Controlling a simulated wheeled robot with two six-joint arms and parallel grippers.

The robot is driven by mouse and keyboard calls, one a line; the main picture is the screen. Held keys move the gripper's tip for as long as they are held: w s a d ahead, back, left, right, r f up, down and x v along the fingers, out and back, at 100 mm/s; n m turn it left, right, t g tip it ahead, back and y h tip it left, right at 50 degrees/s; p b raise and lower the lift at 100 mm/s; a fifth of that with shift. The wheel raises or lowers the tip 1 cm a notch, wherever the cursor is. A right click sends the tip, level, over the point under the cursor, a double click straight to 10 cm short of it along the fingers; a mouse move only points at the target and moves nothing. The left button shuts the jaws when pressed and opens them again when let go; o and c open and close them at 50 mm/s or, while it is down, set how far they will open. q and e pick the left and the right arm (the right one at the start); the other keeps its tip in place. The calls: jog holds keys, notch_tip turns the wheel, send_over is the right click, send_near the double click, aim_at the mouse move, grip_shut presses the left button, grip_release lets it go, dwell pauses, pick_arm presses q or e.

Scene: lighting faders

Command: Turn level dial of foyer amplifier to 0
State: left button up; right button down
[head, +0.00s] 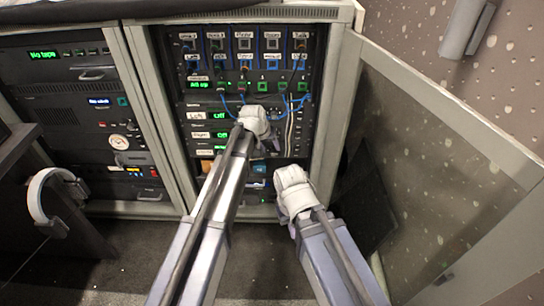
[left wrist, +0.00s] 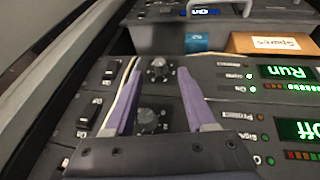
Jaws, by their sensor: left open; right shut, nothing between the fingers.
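The amplifiers are stacked in the rack with green displays on their left side; one amplifier (head: 200,135) has a label that seems to read "Foyer" and shows "Off". My left gripper (head: 254,118) is in front of the stack and hides its dials in the head view. In the left wrist view, the amplifier panels appear upside down. My open left gripper (left wrist: 158,72) has a black dial (left wrist: 158,67) between its fingertips; contact cannot be told. A second dial (left wrist: 151,120) shows between the fingers, closer to the palm. My right gripper (head: 293,183) is shut and empty, lower right.
A glass rack door (head: 440,150) stands open at the right. Blue cables (head: 290,103) hang above the amplifiers. Black switches (left wrist: 88,113) sit beside the dials. An orange labelled box (left wrist: 270,43) and a blue box (left wrist: 196,42) lie beyond. Headphones (head: 40,200) hang at the left.

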aim_at(273, 153)
pick_arm(q)
jog(key=b+x, duration=0.2)
jog(key=x, duration=0.2)
jog(key=shift+f+b, duration=0.15)
jog(key=shift+b, duration=0.25)
grip_shut()
